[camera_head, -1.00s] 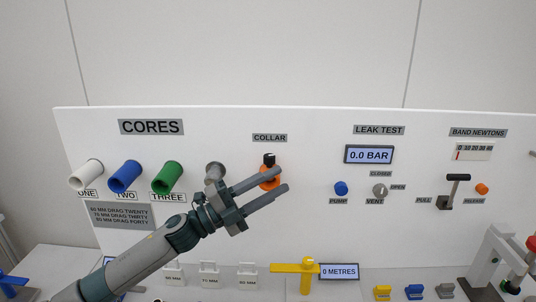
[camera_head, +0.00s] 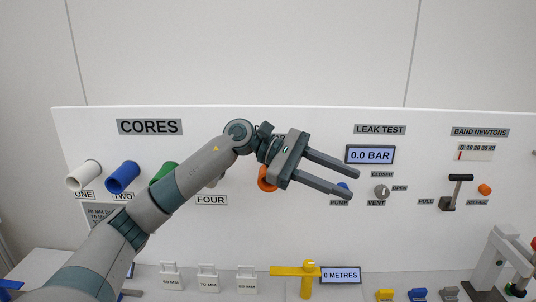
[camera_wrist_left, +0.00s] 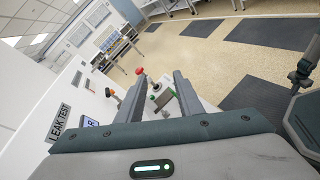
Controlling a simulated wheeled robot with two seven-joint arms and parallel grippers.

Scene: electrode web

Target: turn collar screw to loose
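The collar is an orange ring (camera_head: 266,179) on the white panel, partly hidden behind my left gripper. Its black screw and the COLLAR label are hidden behind my arm and gripper in the head view. My left gripper (camera_head: 338,178) is open, its two fingers apart with nothing between them, pointing right in front of the panel near the blue pump button. In the left wrist view the gripper (camera_wrist_left: 165,84) also shows spread fingers with an empty gap. My right gripper is not in view.
The white panel (camera_head: 310,235) carries the LEAK TEST display (camera_head: 370,154), the grey vent knob (camera_head: 381,191) and the black pull lever (camera_head: 454,190). White, blue and green cores stick out at left. A yellow fixture (camera_head: 307,272) stands low in front.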

